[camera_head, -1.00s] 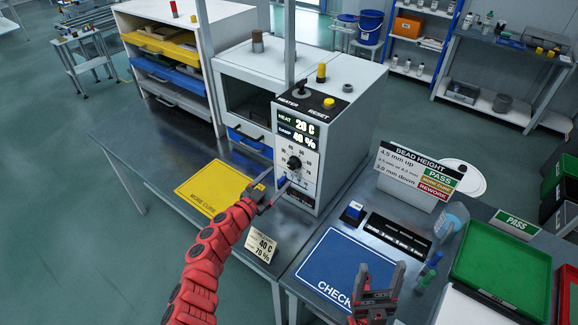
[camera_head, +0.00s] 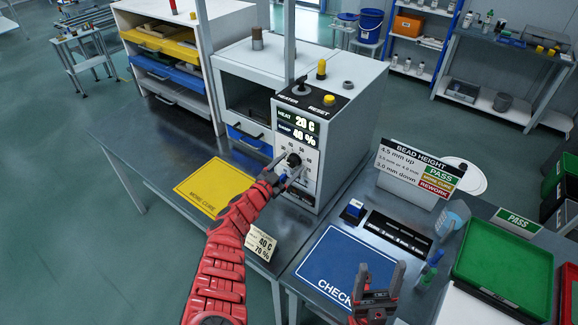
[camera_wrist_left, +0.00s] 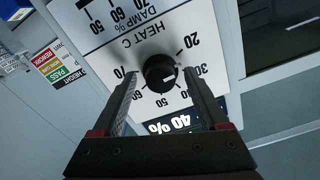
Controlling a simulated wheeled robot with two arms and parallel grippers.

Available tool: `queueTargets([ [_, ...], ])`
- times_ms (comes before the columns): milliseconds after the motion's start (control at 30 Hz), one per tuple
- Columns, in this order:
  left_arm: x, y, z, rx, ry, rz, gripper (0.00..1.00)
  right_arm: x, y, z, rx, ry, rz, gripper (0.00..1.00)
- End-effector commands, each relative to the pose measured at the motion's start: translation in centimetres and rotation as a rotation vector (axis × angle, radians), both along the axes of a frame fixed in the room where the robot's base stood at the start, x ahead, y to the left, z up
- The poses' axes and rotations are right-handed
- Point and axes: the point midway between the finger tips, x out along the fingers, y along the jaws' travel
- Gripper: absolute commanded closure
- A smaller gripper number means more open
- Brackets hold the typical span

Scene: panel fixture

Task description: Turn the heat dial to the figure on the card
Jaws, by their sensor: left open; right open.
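The black heat dial (camera_head: 293,160) is on the front of the grey heater box (camera_head: 340,125); in the left wrist view the dial (camera_wrist_left: 160,73) shows upside down, ringed by figures from 20 to 70. The display (camera_head: 299,127) reads heat 20 C and damp 40 %. The card (camera_head: 261,244) on the bench reads 40 C and 70 %. My left gripper (camera_head: 285,170) is open at the panel; in the wrist view its fingers (camera_wrist_left: 162,88) stand either side of the dial, with gaps visible. My right gripper (camera_head: 380,275) is open and empty over the blue check mat's right edge.
A yellow mat (camera_head: 214,187) lies left of the heater. The blue check mat (camera_head: 345,265) lies at front right. A drawer cabinet (camera_head: 175,65) stands behind left.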

Motion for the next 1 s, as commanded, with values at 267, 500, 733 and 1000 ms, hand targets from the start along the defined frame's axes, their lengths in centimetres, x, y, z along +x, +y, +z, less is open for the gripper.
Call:
queueTargets([
  [267, 0.00, 0.04, 0.02, 0.000, 0.000, 0.001, 0.57, -0.01, 0.00, 0.01, 0.000, 0.000, 0.000, 0.34],
  [500, 0.00, 0.04, 0.03, 0.000, 0.000, 0.001, 1.00, 0.00, 0.00, 0.00, 0.000, 0.000, 0.000, 0.34],
  [733, 0.00, 0.03, 0.00, 0.008, -0.006, 0.000, 1.00, 0.00, 0.00, -0.09, 0.000, 0.000, 0.000, 0.34],
  [1000, 0.04, 0.02, -0.07, 0.091, -0.068, 0.001, 1.00, 0.00, 0.00, -0.82, 0.000, 0.000, 0.000, 0.34],
])
